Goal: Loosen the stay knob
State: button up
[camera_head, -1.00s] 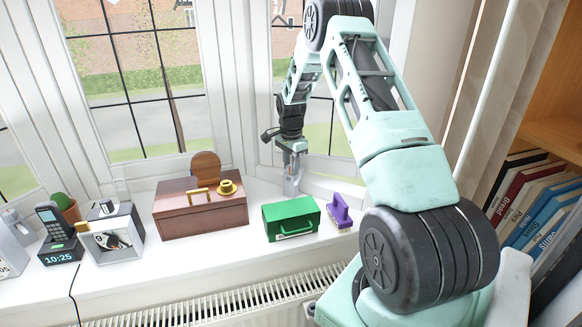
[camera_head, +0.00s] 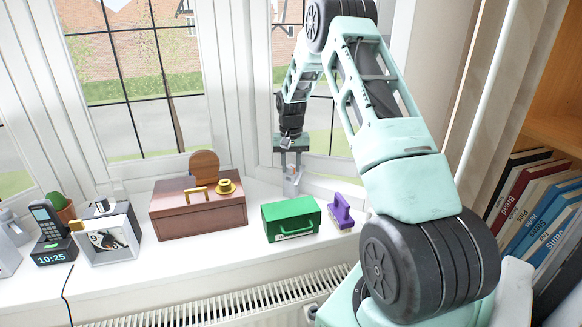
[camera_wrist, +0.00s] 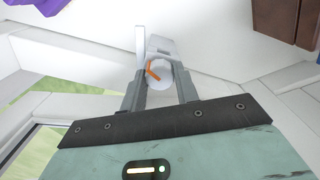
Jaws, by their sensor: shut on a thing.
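The stay knob (camera_wrist: 159,74) is a pale round knob with an orange mark, on a light grey mount (camera_wrist: 160,46) at the window frame. It shows in the wrist view between the two fingers of my gripper (camera_wrist: 158,84), which is shut on it. In the head view my gripper (camera_head: 291,174) points down at the foot of the right window, just above the sill. The knob is too small and too covered by the fingers there to make out. A thin upright pale lever (camera_wrist: 140,45) stands beside the knob in the wrist view.
On the sill (camera_head: 180,258) stand a green box (camera_head: 291,219) and a purple brush-like thing (camera_head: 341,211), both near my gripper. A brown case (camera_head: 198,212) is further left, then a clock-like box (camera_head: 108,235). Books (camera_head: 535,205) fill a shelf at right.

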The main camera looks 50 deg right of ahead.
jog(key=n, duration=0.3)
jog(key=shift+n, duration=0.4)
jog(key=n, duration=0.3)
jog(key=shift+n, duration=0.3)
jog(key=n, duration=0.6)
jog(key=shift+r, duration=0.1)
jog(key=n+p, duration=0.1)
jog(key=n, duration=0.3)
jog(key=shift+n, duration=0.4)
jog(key=n+p, duration=0.1)
jog(key=n, duration=0.3)
jog(key=shift+n, duration=0.4)
jog(key=o, duration=1)
jog(key=shift+c, duration=0.2)
